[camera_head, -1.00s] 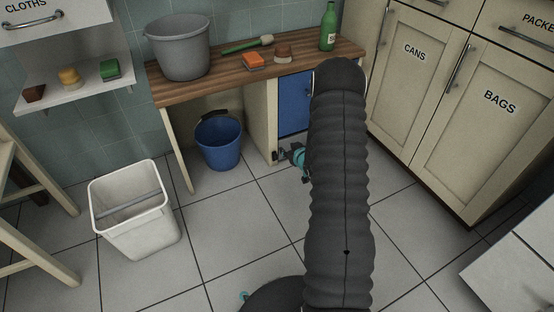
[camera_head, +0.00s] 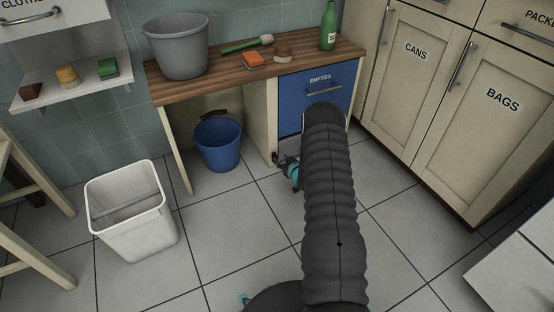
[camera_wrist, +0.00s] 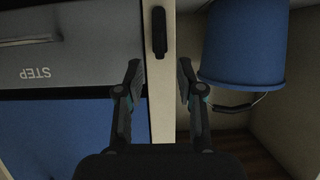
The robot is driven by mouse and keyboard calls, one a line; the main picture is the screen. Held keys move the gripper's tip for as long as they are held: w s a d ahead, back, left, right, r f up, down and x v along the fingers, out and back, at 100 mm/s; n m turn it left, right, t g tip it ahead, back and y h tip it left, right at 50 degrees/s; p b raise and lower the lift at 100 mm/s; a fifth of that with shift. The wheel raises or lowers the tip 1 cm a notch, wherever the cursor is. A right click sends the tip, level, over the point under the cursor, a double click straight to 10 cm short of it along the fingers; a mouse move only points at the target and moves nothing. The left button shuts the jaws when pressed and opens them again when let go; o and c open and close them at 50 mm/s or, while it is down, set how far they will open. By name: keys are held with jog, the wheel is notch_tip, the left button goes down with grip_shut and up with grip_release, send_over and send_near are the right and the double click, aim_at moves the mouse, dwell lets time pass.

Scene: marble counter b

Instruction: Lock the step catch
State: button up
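The step catch (camera_wrist: 159,32) is a short black bar on the edge of the cream upright panel in the wrist view. It lies lengthwise along that edge. The grey STEP front (camera_wrist: 90,60) is left of it, its label upside down. My gripper (camera_wrist: 159,82) is open and empty, its two dark fingers apart on either side of the cream edge. The catch lies beyond the fingertips, roughly in line with the gap. In the head view my gripper (camera_head: 282,161) is low by the cabinet's left edge, and my arm hides most of the STEP front.
The blue EMPTIES front (camera_head: 318,97) sits under the wooden worktop (camera_head: 210,82). A blue bucket (camera_head: 217,146) stands in the open bay left of the cabinet. A white bin (camera_head: 132,220) stands on the floor at left. Tiled floor between is clear.

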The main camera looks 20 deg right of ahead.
aim_at(277, 157)
jog(key=shift+b+x, duration=0.3)
jog(key=shift+x, duration=2.1)
grip_shut()
